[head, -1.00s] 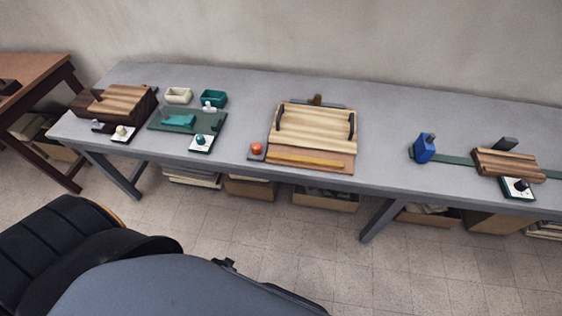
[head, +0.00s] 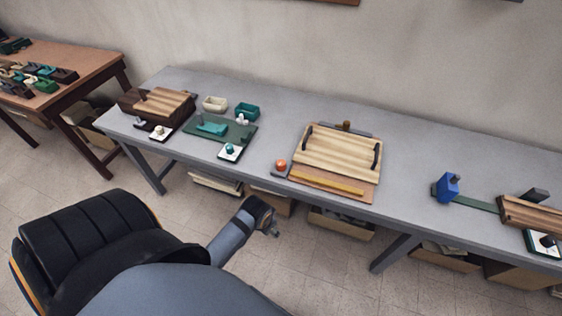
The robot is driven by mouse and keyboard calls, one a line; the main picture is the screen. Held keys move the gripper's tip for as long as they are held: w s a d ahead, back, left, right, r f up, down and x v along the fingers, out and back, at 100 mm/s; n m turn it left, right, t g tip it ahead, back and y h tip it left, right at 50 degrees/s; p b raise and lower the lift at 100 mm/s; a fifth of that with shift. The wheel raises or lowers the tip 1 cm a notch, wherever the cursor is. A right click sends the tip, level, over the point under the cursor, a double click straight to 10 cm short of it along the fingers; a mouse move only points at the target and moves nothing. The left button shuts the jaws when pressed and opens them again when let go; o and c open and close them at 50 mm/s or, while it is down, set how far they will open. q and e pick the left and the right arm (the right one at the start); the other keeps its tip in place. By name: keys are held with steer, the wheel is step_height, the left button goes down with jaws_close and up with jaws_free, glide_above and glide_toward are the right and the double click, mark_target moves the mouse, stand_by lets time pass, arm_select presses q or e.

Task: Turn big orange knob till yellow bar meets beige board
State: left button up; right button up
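The orange knob (head: 281,165) sits on a small dark base at the front edge of the grey table, left of a brown tray (head: 372,192). The beige board (head: 338,152), with two dark handles, rests on the tray. The yellow bar (head: 327,183) lies along the tray's front, just in front of the board; a narrow gap seems to show between them. My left gripper (head: 273,231) is in front of the table, below the knob in the picture and apart from it. Its fingers are too small to read. My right gripper is not in view.
On the grey table (head: 400,160), a green board (head: 240,133) with a teal knob (head: 230,148) stands to the left. A blue block (head: 447,187) stands to the right. Cardboard boxes (head: 342,222) sit underneath.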

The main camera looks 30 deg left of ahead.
arm_select(q)
steer(key=w+r+m, duration=0.1)
steer(key=w+r, duration=0.3)
steer(key=r, duration=0.1)
steer(key=m+g, duration=0.3)
steer(key=m, duration=0.3)
glide_toward(281, 162)
steer(key=shift+s+a+f+h+p, duration=0.1)
steer(key=shift+s+a+h+p, duration=0.1)
steer(key=shift+a+h+p, duration=0.15)
step_height(281, 162, down, 10)
steer(key=b, duration=0.3)
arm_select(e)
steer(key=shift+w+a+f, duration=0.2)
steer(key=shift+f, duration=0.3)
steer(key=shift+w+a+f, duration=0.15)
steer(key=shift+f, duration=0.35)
arm_select(q)
steer(key=shift+c, duration=0.2)
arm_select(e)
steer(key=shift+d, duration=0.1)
arm_select(q)
steer(key=c, duration=1.1)
steer(key=shift+c, duration=0.2)
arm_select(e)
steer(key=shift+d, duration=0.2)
